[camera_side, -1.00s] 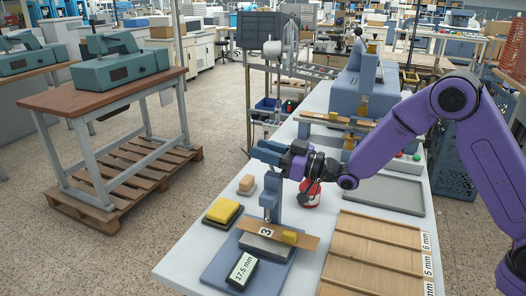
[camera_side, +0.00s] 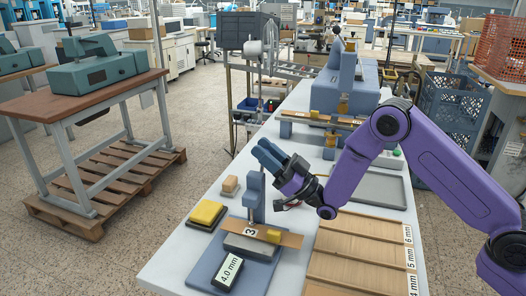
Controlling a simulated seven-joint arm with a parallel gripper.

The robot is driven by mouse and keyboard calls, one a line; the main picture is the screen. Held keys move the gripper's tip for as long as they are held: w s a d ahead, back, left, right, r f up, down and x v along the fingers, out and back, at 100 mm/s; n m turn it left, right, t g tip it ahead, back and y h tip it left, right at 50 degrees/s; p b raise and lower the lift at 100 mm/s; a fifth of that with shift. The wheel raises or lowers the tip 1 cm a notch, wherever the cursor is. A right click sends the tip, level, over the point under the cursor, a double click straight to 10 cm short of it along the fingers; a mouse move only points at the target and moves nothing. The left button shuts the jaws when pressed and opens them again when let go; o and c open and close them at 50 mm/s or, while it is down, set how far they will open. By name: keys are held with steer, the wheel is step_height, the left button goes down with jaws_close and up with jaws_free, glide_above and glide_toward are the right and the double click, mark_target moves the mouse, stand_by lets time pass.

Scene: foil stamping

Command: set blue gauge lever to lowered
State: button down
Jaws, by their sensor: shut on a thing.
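The blue gauge (camera_side: 254,200) stands upright on a flat blue base (camera_side: 205,272) at the front of the table. Its display (camera_side: 228,272) reads 4.0 mm.
A yellow pad (camera_side: 206,213) and a small wooden block (camera_side: 230,185) lie left of the gauge. Wooden boards with thickness labels (camera_side: 362,250) lie to its right, near a grey tray (camera_side: 374,190). A larger blue machine (camera_side: 345,88) stands farther back.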

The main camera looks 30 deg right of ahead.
stand_by(0.3)
steer(key=c, duration=1)
jaws_free()
steer(key=shift+o, duration=0.2)
steer(key=shift+d+f, duration=0.1)
steer(key=shift+f, duration=0.05)
steer(key=v, duration=0.7)
steer(key=shift+s, duration=0.15)
steer(key=shift+o, duration=0.2)
